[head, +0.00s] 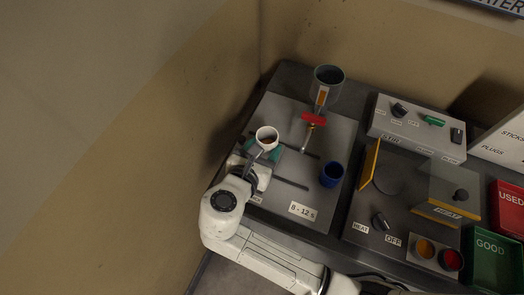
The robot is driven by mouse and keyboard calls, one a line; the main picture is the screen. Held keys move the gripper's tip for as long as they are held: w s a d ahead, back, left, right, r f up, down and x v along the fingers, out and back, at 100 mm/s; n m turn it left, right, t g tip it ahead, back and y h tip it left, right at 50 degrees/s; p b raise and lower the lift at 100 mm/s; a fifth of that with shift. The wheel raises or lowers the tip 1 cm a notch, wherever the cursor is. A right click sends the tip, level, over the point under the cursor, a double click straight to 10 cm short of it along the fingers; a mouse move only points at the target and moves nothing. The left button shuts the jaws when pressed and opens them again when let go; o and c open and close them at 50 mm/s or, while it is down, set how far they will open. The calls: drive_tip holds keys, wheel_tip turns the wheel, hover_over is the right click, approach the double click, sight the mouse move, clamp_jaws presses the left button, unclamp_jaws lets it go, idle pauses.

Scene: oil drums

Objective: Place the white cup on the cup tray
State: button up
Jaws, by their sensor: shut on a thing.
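The white cup (267,139) is upright in the head view, with brown inside it. My gripper (260,152) is at the cup's near side, shut on it; the fingertips are partly hidden by the arm. A teal patch (274,154) shows just under and beside the cup. Whether the cup touches it or hangs above it I cannot tell. Nothing that I see is clearly labelled as the cup tray; the cup is over the left part of a grey plate (327,123).
A blue cup (331,175) stands to the right on the plate. Behind is a grey funnel container (327,87) with a red-handled valve (313,119). A stir panel (415,127), a heat station (450,190), and red (510,205) and green bins (494,257) lie right.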

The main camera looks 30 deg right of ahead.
drive_tip(key=shift+w+d+f, duration=0.25)
drive_tip(key=shift+w+f, duration=0.6)
drive_tip(key=shift+f, duration=0.15)
drive_tip(key=shift+w+f, duration=0.1)
drive_tip(key=shift+f, duration=1.6)
drive_tip(key=shift+f, duration=0.15)
drive_tip(key=o, duration=1.2)
drive_tip(key=shift+a+r, duration=0.1)
drive_tip(key=shift+r, duration=0.1)
drive_tip(key=v, duration=1.1)
drive_tip(key=shift+s+a+r+b, duration=0.2)
drive_tip(key=shift+s+a+b, duration=0.05)
drive_tip(key=shift+a+b, duration=0.1)
